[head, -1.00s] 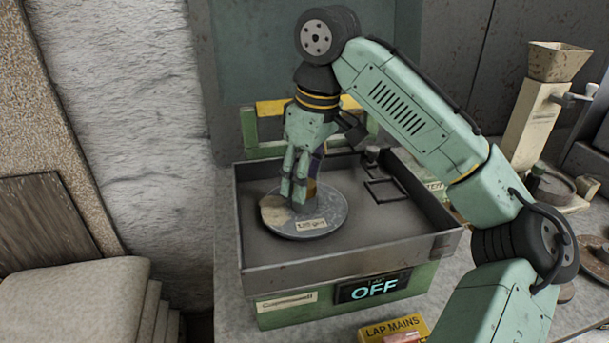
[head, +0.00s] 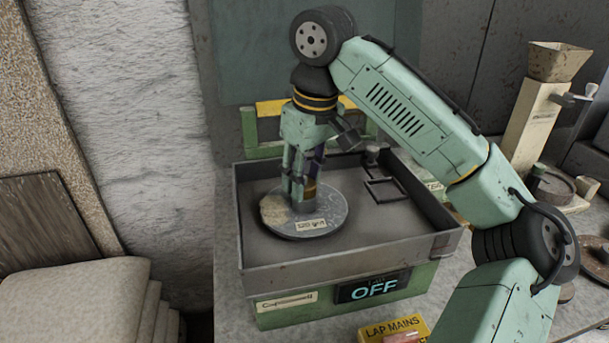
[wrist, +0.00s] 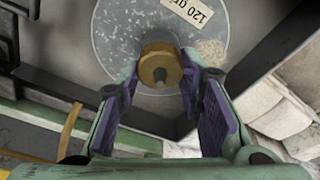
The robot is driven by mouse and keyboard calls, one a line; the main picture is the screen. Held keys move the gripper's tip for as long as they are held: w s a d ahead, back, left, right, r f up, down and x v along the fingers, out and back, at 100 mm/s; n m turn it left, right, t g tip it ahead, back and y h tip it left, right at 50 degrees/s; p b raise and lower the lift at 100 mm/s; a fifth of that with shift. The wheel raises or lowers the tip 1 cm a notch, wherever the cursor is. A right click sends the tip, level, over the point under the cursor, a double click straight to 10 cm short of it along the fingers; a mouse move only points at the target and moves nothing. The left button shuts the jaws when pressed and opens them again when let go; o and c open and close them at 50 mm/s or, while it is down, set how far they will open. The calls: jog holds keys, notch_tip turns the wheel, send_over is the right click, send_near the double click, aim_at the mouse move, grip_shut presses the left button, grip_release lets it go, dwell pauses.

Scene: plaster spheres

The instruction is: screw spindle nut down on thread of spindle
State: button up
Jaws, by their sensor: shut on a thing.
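The brass-coloured spindle nut (wrist: 158,52) sits at the middle of the round grey lap plate (wrist: 115,30), which carries a "120 grit" label. In the wrist view a small stub, the spindle end (wrist: 161,74), shows at the middle of the nut; its thread cannot be made out. My gripper (wrist: 160,80) points down over the plate centre, with its purple-padded fingers on either side of the nut, shut on it. In the head view my gripper (head: 303,200) partly hides the nut (head: 310,191). How far down the nut sits cannot be told.
The plate lies inside a grey tray (head: 345,257) with raised walls. A dark square frame (head: 387,190) and a small knob (head: 372,153) are at its right. The machine's display (head: 373,288) reads OFF. A yellow "LAP MAINS" box (head: 393,328) stands in front.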

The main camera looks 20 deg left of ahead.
jog(key=m, duration=0.7)
jog(key=shift+m+t+h, duration=0.3)
jog(key=shift+t+h, duration=0.1)
jog(key=m+h, duration=0.1)
jog(key=m, duration=0.5)
jog(key=shift+m, duration=0.4)
jog(key=o, duration=1.3)
jog(key=shift+o, duration=0.2)
jog(key=shift+c, duration=0.4)
jog(key=shift+c, duration=0.9)
